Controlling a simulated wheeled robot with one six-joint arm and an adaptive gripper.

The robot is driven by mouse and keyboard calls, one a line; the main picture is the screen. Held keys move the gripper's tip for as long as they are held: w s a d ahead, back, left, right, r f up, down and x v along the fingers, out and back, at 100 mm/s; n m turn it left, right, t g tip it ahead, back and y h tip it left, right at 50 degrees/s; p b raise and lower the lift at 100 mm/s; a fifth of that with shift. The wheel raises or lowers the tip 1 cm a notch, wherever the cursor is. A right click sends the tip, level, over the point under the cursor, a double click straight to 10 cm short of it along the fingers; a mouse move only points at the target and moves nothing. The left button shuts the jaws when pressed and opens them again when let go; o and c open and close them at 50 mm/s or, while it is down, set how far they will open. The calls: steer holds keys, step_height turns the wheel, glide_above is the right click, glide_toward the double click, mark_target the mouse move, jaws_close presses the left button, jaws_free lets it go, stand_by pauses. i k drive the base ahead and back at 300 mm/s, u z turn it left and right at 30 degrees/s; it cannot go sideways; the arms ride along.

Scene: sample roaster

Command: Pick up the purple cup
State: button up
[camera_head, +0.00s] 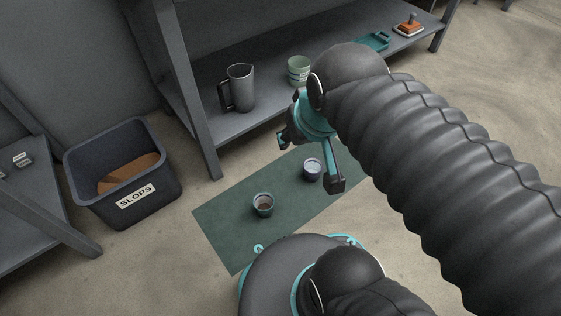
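The purple cup (313,174) is small and pale lavender-blue inside. It stands upright on a dark green mat (226,233) on the floor. My gripper (309,163) is open and empty, its fingers spread wide. In the picture, one finger is up and left of the purple cup and the other is just to its right. I cannot tell how high the fingertips are above the cup. My arm hides the right part of the mat.
A slops bin (122,208) is at the left. A low shelf (205,115) behind holds a dark jug (240,90), pale green cups (298,70) and a teal tray (374,41).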

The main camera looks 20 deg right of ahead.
mark_target(313, 167)
steer(key=k, duration=1.2)
steer(key=u, duration=0.25)
steer(key=i, duration=0.8)
steer(key=u, duration=0.2)
